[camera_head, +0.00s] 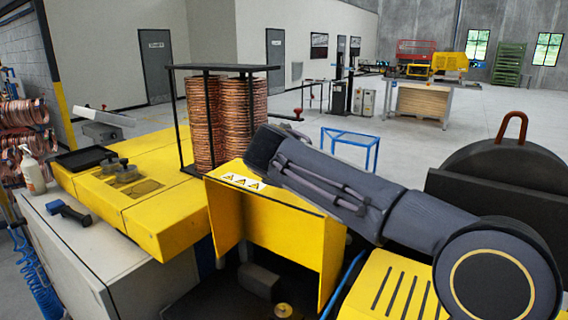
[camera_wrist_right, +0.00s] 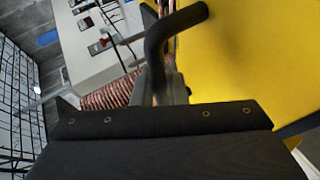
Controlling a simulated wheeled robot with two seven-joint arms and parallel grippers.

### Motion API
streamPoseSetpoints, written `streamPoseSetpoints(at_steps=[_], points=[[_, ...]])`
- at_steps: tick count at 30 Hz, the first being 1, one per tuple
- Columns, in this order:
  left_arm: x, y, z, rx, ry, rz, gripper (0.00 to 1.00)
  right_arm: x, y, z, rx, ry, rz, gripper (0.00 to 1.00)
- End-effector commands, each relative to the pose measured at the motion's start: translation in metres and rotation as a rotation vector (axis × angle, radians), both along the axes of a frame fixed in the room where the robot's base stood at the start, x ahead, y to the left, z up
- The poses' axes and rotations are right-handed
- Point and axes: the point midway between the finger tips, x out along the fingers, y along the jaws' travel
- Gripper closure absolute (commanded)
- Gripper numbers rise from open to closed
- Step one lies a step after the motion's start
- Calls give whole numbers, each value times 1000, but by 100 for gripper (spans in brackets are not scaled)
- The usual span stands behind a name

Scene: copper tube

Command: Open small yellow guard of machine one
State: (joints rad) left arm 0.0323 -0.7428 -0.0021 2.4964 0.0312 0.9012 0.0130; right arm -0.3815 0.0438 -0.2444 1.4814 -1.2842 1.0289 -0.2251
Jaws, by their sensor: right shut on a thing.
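The small yellow guard (camera_head: 285,232) with warning triangle stickers stands over the dark opening of the machine in the middle of the head view. My right arm comes in from the right across its top edge, and the gripper end is hidden behind the arm and guard there. In the right wrist view, a dark bent handle (camera_wrist_right: 180,28) stands in front of a yellow panel (camera_wrist_right: 250,60). My right gripper (camera_wrist_right: 172,90) is shut on this handle; its fingers are partly hidden by the handle and wrist housing. My left gripper is not in view.
Upright copper coils (camera_head: 220,120) stand in a black frame behind the guard. A yellow cover (camera_head: 130,190) with a black tray (camera_head: 85,158) is on the left, beside a white bottle (camera_head: 33,172). A dark round housing (camera_head: 510,175) stands at right. Open floor lies beyond.

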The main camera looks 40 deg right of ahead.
Motion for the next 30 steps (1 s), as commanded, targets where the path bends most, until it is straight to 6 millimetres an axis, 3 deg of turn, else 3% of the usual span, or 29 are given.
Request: streamPoseSetpoints(at_steps=[5,6,10,20,30], points=[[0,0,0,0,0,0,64,0,1,0,-1,0,3,100],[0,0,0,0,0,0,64,0,1,0,-1,0,3,84],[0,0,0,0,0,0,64,0,1,0,0,0,1,67],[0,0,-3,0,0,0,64,-3,5,2,1,0,2,66],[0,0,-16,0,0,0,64,-38,39,26,1,-4,5,66]])
